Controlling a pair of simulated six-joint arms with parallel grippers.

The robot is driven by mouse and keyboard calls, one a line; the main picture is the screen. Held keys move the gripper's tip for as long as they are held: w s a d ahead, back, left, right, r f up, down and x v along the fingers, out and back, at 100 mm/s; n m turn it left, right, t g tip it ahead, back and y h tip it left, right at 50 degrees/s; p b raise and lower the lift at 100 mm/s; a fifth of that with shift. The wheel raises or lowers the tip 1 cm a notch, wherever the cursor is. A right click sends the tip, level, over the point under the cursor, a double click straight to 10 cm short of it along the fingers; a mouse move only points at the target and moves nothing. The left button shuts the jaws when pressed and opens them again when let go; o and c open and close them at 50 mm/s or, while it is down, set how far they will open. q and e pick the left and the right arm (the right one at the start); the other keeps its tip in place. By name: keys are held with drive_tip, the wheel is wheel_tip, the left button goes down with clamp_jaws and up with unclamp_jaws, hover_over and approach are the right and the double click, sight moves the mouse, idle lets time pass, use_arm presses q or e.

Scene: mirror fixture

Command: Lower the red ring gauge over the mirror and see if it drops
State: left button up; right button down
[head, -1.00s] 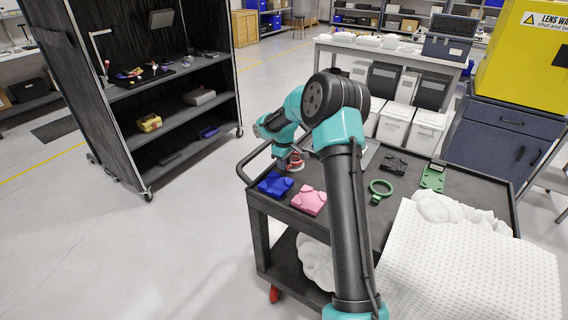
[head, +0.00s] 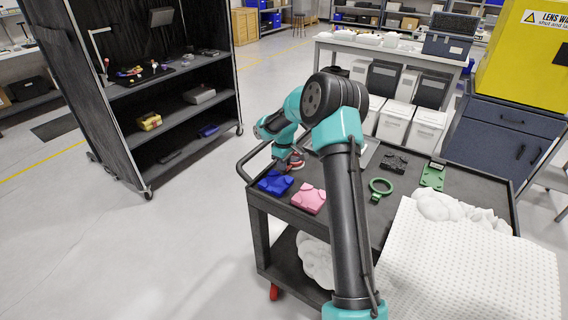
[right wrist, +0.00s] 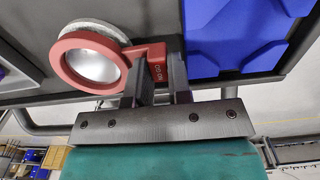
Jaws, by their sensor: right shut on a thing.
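The red ring gauge (right wrist: 66,66), marked NO GO on its handle, is held by that handle in my right gripper (right wrist: 158,72). In the head view the red ring gauge (head: 294,161) is small and partly hidden at the cart's far left end, below my right gripper (head: 288,150). The round silvery mirror (right wrist: 95,66) shows through the ring in the right wrist view. A pale grey rim (right wrist: 98,29) sticks out past the ring's upper edge. I cannot tell whether the ring is around the mirror or just above it. My left gripper is not in view.
A blue block (head: 275,184) and a pink block (head: 309,200) sit close by on the dark cart (head: 345,217). A green ring gauge (head: 380,189), a green plate (head: 433,177) and a dark holder (head: 394,164) lie to the right.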

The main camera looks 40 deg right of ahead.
drive_tip(key=shift+f, duration=0.45)
idle(0.4)
drive_tip(key=shift+r, duration=0.25)
idle(0.7)
drive_tip(key=shift+r, duration=2.95)
drive_tip(key=shift+r, duration=0.1)
